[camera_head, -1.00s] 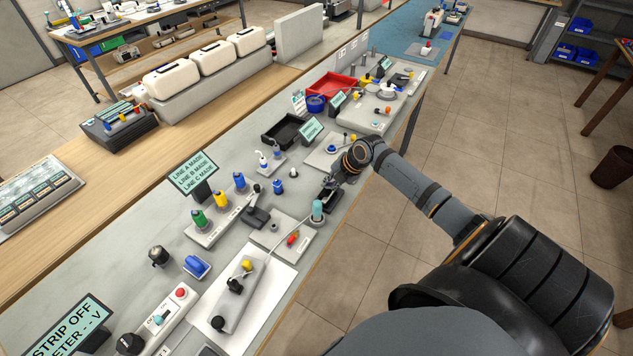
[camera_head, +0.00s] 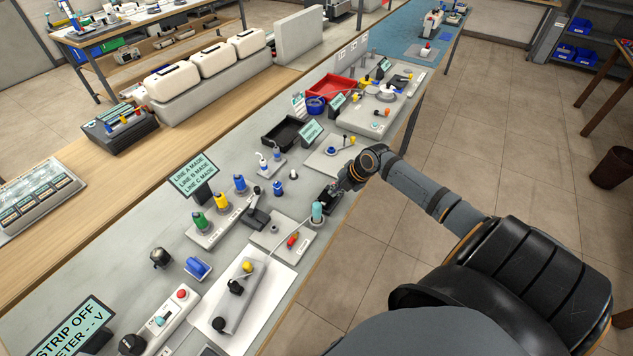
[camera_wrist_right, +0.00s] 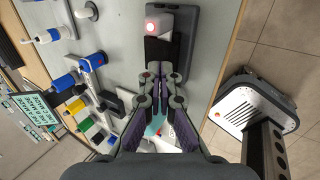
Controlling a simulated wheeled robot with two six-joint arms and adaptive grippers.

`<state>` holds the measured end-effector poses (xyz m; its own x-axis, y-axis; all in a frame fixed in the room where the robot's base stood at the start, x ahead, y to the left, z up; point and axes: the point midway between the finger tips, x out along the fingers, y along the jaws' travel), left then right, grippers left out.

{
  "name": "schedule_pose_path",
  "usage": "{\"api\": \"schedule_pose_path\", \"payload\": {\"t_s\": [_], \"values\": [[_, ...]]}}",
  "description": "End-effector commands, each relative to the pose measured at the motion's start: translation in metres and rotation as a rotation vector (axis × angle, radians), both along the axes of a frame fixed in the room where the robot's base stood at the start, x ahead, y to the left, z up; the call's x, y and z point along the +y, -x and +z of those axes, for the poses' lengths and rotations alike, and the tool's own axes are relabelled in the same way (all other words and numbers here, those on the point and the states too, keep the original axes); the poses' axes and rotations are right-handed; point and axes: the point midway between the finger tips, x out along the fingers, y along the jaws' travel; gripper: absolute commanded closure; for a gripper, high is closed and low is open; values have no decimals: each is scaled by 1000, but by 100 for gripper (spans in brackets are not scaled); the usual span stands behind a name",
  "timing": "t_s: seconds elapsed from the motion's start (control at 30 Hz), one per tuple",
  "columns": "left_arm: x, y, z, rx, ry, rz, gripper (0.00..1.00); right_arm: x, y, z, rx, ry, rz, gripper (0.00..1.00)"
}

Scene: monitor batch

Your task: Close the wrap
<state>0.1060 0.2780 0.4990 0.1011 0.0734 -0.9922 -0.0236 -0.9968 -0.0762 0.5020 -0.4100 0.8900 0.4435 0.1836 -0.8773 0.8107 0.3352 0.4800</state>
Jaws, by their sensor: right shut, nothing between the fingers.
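My right gripper (camera_head: 341,187) is low over the front edge of the bench, beside an upright teal cylinder (camera_head: 317,211). In the right wrist view its fingers (camera_wrist_right: 161,77) are shut with nothing between them. Beyond the fingertips lies a dark grey plate (camera_wrist_right: 185,47) with a pale block (camera_wrist_right: 158,22) at its far end and red lights showing on or by it. I cannot tell whether the fingertips touch the dark part in front of them. The teal cylinder (camera_wrist_right: 153,127) is partly hidden behind the fingers. I cannot identify the wrap for certain. My left gripper is out of view.
A row of green, yellow and blue spools (camera_head: 220,202) and a sign (camera_head: 192,175) stand left of the gripper. A black tray (camera_head: 284,132) and a red tray (camera_head: 334,86) lie farther along the bench. Open floor (camera_head: 480,140) lies to the right.

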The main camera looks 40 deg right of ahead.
Motion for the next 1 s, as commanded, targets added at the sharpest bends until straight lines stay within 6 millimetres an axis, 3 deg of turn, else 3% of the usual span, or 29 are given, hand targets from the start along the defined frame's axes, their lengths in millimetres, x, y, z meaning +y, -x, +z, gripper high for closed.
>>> {"api": "schedule_pose_path", "payload": {"t_s": [0.53,1.0], "values": [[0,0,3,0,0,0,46,-3,7,-4,0,0,1,100],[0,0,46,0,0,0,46,-3,7,49,0,0,1,100]]}}
